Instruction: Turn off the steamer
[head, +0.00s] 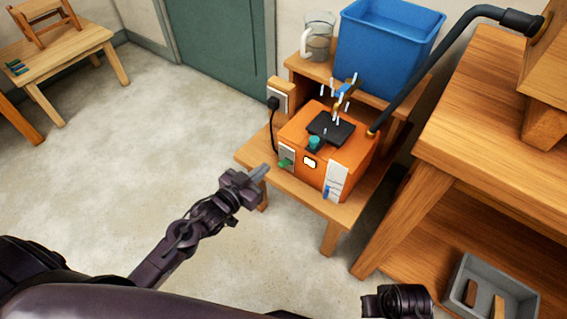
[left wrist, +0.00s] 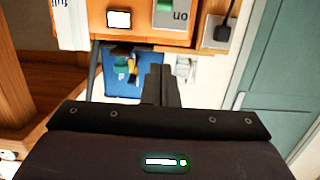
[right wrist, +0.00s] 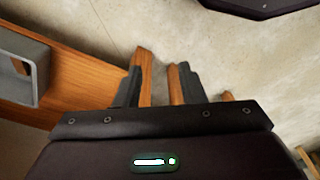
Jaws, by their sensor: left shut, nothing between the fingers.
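The steamer (head: 300,180) is an orange box on a low wooden stand. Its front has a lit display (head: 309,162), a pale panel with a green switch (head: 285,163) and a white strip label. White streaks, like steam, hang above its black top plate (head: 331,128). In the left wrist view, upside down, the switch panel (left wrist: 175,16) shows the word ON beside a green part. My left gripper (head: 264,170) is shut and empty, just left of and apart from the switch panel. My right gripper (right wrist: 154,82) is open, with no object held between its fingers.
A black cable runs from the wall socket (head: 281,97) by the steamer. A dark hose (head: 415,80) arches to the right workbench (head: 490,110). A blue bin (head: 385,50) and a glass jug (head: 317,40) stand behind. Floor left of the stand is clear.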

